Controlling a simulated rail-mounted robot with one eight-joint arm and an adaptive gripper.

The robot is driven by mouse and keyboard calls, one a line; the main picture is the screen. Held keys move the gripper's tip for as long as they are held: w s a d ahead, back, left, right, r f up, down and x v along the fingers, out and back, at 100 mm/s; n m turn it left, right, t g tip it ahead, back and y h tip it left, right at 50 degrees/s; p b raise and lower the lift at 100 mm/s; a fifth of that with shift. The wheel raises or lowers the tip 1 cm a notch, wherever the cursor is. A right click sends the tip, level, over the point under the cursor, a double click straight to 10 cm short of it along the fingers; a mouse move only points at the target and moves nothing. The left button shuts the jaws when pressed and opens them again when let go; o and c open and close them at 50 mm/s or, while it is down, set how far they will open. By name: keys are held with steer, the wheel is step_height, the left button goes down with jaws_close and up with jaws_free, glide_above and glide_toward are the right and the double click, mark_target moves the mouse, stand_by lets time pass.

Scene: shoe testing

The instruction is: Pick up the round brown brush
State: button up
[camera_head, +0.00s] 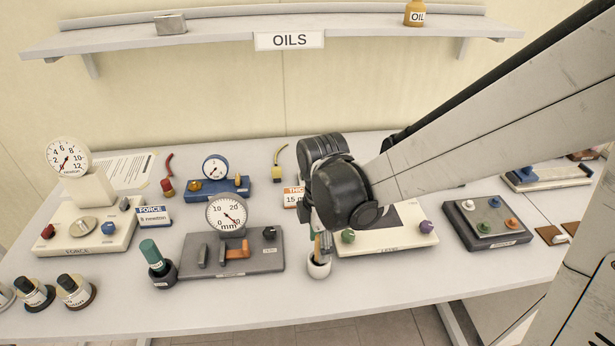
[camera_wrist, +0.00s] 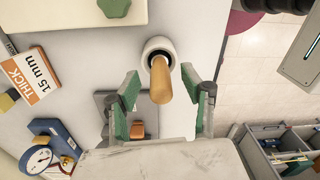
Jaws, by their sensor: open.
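A wooden handle (camera_wrist: 160,85) stands out of a small white cup (camera_wrist: 158,50) in the wrist view. The head view shows the same white cup (camera_head: 319,266) near the table's front edge, with part of the tan handle (camera_head: 318,247) above it. The brush end is hidden inside the cup. My gripper (camera_wrist: 160,93) is open, with one green-padded finger on each side of the handle and gaps on both sides. Two round pieces with dark brown bases (camera_head: 76,293) and labelled tops stand at the front left; I cannot tell whether they are brushes.
The grey gauge base (camera_head: 232,262) stands just left of the cup. A cream board (camera_head: 385,238) with coloured knobs lies to its right. A dark cup (camera_head: 163,275) holds a green-handled item. The orange-and-white "THICK 15 mm" sign (camera_wrist: 32,76) stands nearby.

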steer(key=shift+f, duration=0.8)
jaws_close()
steer(key=shift+r, duration=0.15)
